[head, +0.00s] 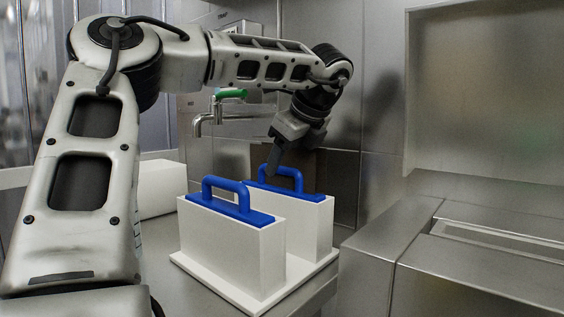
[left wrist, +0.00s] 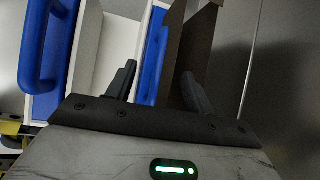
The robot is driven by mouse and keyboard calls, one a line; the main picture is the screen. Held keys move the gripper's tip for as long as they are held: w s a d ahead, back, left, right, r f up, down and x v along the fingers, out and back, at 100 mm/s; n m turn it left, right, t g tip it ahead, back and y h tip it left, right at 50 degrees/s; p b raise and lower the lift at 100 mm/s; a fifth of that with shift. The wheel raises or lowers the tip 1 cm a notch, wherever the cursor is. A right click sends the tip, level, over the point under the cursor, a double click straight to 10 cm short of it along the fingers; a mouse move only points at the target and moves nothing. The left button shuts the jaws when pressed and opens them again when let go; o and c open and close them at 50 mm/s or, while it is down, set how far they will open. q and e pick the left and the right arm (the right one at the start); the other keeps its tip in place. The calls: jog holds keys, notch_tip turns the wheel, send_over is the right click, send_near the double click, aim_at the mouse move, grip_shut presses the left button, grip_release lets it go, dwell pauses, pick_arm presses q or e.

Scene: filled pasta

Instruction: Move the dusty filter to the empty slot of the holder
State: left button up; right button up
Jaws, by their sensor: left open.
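The white holder (head: 182,258) stands on the steel counter. Two white boxes rise from it, a near one (head: 262,262) and a far one (head: 323,228), each showing a blue top with a blue handle (head: 228,184). No dust is visible on either, so I cannot tell which filter is dusty. My left gripper (head: 272,169) points down, open, at the far blue handle (head: 292,174). In the left wrist view, blue far-side parts (left wrist: 153,60) and a brown panel (left wrist: 184,45) show between or beyond the open fingers (left wrist: 160,88). Contact is unclear. My right gripper is out of view.
A green-handled tap (head: 230,94) is on the wall behind the holder. A white block (head: 160,187) stands at the left. A steel unit with a slot (head: 497,240) is at the right, and a steel panel (head: 485,95) is above it.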

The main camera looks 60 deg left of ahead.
pick_arm(q)
jog(key=shift+p+v, duration=0.7)
jog(key=shift+v, duration=1.25)
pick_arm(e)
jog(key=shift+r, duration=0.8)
pick_arm(q)
jog(key=p+v, duration=0.7)
jog(key=v, duration=0.9)
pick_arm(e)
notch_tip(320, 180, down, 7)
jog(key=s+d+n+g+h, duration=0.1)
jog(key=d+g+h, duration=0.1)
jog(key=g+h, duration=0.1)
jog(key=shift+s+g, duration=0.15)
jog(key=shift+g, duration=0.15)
pick_arm(q)
jog(key=shift+f, duration=0.15)
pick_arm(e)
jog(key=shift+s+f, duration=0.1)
